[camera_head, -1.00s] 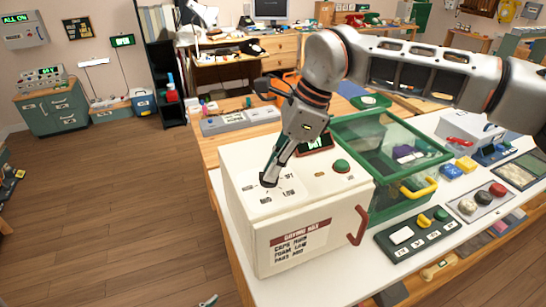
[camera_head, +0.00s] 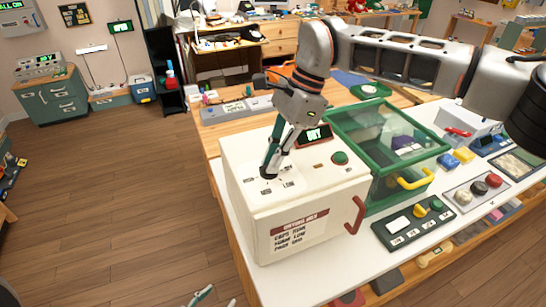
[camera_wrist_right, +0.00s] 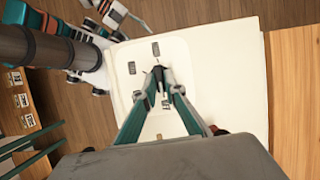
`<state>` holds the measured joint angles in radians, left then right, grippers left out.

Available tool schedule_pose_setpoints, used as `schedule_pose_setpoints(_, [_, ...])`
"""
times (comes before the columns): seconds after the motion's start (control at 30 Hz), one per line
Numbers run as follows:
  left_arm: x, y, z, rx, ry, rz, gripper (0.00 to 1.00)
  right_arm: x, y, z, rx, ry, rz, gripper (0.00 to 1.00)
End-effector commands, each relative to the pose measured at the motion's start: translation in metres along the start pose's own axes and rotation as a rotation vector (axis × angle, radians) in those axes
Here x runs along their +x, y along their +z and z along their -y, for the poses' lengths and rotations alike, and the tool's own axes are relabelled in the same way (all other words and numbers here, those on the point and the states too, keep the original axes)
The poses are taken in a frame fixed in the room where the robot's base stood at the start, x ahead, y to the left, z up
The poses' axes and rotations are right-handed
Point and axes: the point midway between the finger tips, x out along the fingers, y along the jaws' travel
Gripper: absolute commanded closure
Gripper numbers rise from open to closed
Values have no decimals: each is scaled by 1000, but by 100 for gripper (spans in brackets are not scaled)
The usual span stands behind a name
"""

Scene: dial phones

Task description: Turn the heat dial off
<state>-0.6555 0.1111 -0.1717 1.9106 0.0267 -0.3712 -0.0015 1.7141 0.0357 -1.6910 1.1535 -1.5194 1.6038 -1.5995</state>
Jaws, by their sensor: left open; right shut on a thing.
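A cream drying box (camera_head: 310,205) stands on the white worktop, with a dark red handle on its front. My right gripper (camera_head: 267,172) points down onto the box top, among small printed labels. It is shut on the heat dial, which is mostly hidden between the fingertips. The right wrist view shows the fingertips (camera_wrist_right: 161,78) meeting at a small dark knob, with labels around it. I cannot read the dial's setting. My left gripper (camera_head: 214,299) is open and empty at the bottom edge of the head view, low in front of the box, only its fingertips showing.
On the box top are a green button (camera_head: 340,157) and a small display (camera_head: 314,135) with green letters. A green-framed clear case (camera_head: 385,140) stands close to the right of the box. A button panel (camera_head: 415,224) lies in front of the case. The floor at left is clear.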

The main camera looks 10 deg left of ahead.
Motion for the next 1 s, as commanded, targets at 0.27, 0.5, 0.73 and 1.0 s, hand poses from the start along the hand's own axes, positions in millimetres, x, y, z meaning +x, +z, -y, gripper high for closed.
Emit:
schedule_pose_setpoints(0.27, [0,2,3,9,0,2,53,-2,0,1,-3,-5,-1,73])
schedule_pose_setpoints(0.5, [-1,3,5,16,0,4,53,-1,0,0,-1,-2,-1,73])
schedule_pose_setpoints(0.73, [0,3,3,9,0,4,53,-13,0,1,-1,-4,-2,73])
schedule_pose_setpoints(1.0, [0,2,2,9,0,2,53,-65,0,1,1,-7,-2,73])
